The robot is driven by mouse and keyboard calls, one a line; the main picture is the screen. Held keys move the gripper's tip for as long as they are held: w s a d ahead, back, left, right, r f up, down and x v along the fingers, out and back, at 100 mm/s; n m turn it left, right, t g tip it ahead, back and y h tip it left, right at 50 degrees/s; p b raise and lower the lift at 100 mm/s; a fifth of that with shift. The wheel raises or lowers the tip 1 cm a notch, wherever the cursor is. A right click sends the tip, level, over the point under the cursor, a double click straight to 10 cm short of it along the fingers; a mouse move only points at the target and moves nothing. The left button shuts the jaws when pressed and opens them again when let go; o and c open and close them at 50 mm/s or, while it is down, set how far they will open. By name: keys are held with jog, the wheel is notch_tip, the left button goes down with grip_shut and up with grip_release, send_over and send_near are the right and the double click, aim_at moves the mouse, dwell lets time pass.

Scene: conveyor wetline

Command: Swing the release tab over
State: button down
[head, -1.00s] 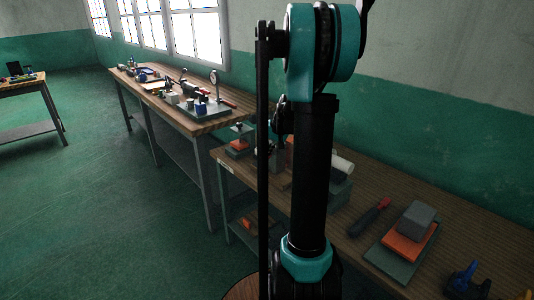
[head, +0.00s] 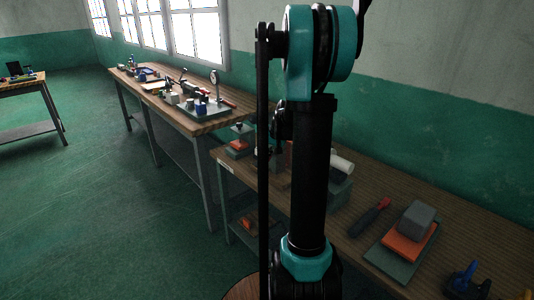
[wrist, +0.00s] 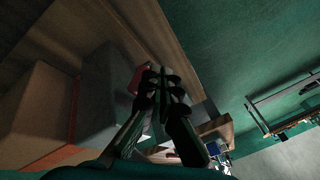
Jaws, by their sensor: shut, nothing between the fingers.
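In the wrist view my gripper (wrist: 163,82) is shut and empty, its fingertips together. A small red part (wrist: 138,79) shows just left of the fingertips, partly hidden by them. I cannot tell whether it is the release tab or whether the fingers touch it. A grey block (wrist: 103,72) stands left of the fingers. In the head view my own arm covers the middle of the near bench, and the gripper does not show. No release tab can be made out for sure there.
The near wooden bench (head: 465,225) bears a grey block (head: 416,219) on an orange slab, a red-handled tool (head: 370,217), a white roll (head: 341,165) and blue clamp-like items (head: 466,279). A second bench (head: 205,126) with several tools stands behind.

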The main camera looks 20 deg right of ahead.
jog(key=shift+w+d+r, duration=0.1)
jog(key=shift+d+r, duration=0.15)
jog(key=shift+r, duration=0.35)
jog(key=shift+w+d+r, duration=0.1)
jog(key=shift+d+r, duration=0.2)
jog(key=shift+r, duration=0.35)
jog(key=shift+w+d+r, duration=0.1)
jog(key=shift+d+r, duration=0.15)
jog(key=shift+r, duration=0.35)
jog(key=v, duration=1.2)
